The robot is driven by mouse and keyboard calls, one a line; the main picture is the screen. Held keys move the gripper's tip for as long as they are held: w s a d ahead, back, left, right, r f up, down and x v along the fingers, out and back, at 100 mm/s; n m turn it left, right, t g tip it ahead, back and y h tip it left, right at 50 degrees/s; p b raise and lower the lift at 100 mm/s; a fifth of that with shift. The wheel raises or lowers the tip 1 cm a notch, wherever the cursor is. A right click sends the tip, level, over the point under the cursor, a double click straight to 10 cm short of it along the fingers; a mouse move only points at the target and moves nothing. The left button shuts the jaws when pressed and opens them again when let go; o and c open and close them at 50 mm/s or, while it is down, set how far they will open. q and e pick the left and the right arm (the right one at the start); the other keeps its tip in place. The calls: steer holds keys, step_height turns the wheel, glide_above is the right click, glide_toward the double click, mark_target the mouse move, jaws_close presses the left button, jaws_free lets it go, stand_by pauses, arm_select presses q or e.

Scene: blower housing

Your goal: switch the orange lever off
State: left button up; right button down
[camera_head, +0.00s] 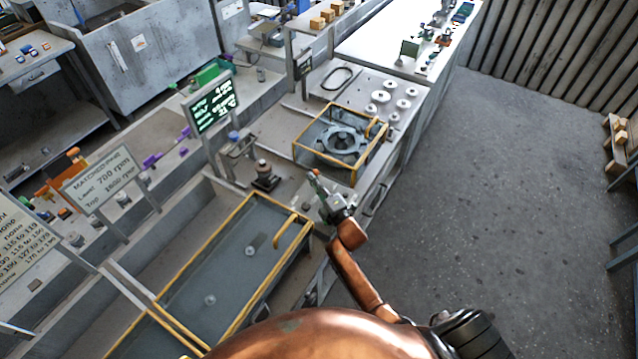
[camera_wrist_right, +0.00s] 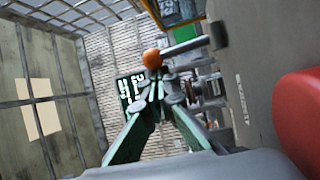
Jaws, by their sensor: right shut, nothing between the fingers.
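The orange lever shows in the right wrist view as an orange ball knob (camera_wrist_right: 152,58) on a metal rod. The rod runs right to a grey panel (camera_wrist_right: 255,75). In the head view its small orange tip (camera_head: 314,172) stands just beyond my right gripper (camera_head: 321,189). In the wrist view my right gripper (camera_wrist_right: 156,92) has its green fingers together and empty, with the tips just below the knob. I cannot tell whether they touch it. My left gripper is not in view.
A yellow-framed enclosure (camera_head: 299,145) with a grey housing is behind the gripper. A long yellow-edged tank (camera_head: 235,265) lies to the left. A lit display (camera_head: 212,103) stands farther back. A red rounded thing (camera_wrist_right: 302,120) is close at the wrist view's right. Open floor (camera_head: 500,180) lies right.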

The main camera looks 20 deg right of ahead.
mark_target(317, 175)
steer(key=shift+s+d+b, duration=0.3)
steer(key=shift+s+d, duration=0.05)
steer(key=shift+s, duration=0.1)
steer(key=shift+s+d+r, duration=0.15)
steer(key=shift+s+d, duration=0.2)
steer(key=shift+s, duration=0.15)
steer(key=shift+s+d+f+b, duration=0.15)
steer(key=shift+s+d+f, duration=0.05)
steer(key=shift+s+d, duration=0.2)
steer(key=shift+s+d+f+b, duration=0.2)
steer(key=shift+s+d, duration=0.1)
steer(key=shift+s, duration=0.2)
steer(key=s, duration=0.4)
steer(key=s+d, duration=0.1)
steer(key=s, duration=0.3)
steer(key=s+f, duration=0.1)
steer(key=s, duration=0.2)
steer(key=shift+s+d, duration=0.3)
steer(key=shift+s, duration=0.1)
